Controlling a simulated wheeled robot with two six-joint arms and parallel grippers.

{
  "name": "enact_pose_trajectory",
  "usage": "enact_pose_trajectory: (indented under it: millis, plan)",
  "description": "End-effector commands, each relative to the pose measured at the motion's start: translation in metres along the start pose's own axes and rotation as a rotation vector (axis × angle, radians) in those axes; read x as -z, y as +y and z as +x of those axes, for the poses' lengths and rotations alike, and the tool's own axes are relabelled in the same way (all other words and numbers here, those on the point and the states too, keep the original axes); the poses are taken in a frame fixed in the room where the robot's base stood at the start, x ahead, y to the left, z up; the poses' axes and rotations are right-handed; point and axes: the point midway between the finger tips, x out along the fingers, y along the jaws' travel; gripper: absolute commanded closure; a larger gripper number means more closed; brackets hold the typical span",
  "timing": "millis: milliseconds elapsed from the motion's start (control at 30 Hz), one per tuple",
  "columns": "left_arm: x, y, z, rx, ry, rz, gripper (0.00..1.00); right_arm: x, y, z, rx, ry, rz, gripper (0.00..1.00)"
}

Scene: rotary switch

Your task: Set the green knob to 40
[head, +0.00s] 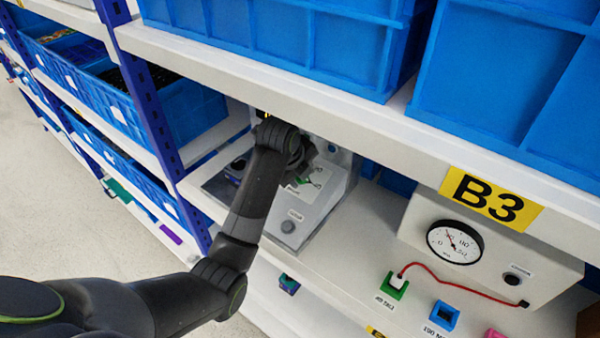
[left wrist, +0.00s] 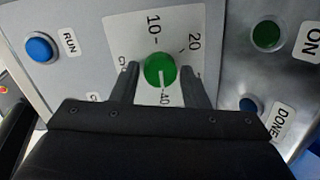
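The green knob (left wrist: 159,70) is round, on a white dial plate (left wrist: 122,32) marked 10, 20 and 40 in the left wrist view. Its white pointer line points down the picture, at or very near the 40 mark. My left gripper (left wrist: 158,67) is open, with one finger on each side of the knob and a visible gap to it on both sides. In the head view my left gripper (head: 304,158) is at the grey control box (head: 318,207) on the shelf and mostly hides the dial. My right gripper is not in view.
Near the dial are a blue RUN button (left wrist: 39,47), a green ON button (left wrist: 267,35) and a blue DONE button (left wrist: 249,105). A shelf board (head: 330,84) with blue bins lies above the box. A gauge box (head: 492,250) and a red cable (head: 450,285) are to the right.

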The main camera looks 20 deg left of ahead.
Motion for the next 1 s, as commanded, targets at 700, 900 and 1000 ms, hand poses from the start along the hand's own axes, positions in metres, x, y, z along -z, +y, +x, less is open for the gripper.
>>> enact_pose_trajectory:
  millis: [700, 900, 1000]
  plan:
    - [0.000, -0.002, -0.072, 0.000, 0.000, 0.000, 0.59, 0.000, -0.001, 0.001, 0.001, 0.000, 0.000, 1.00]
    - [0.000, 0.000, -0.075, -0.001, 0.000, 0.000, 0.59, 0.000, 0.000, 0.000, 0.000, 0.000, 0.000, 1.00]
    - [0.000, 0.000, -0.075, -0.001, 0.000, 0.000, 0.59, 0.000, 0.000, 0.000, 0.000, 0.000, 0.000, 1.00]
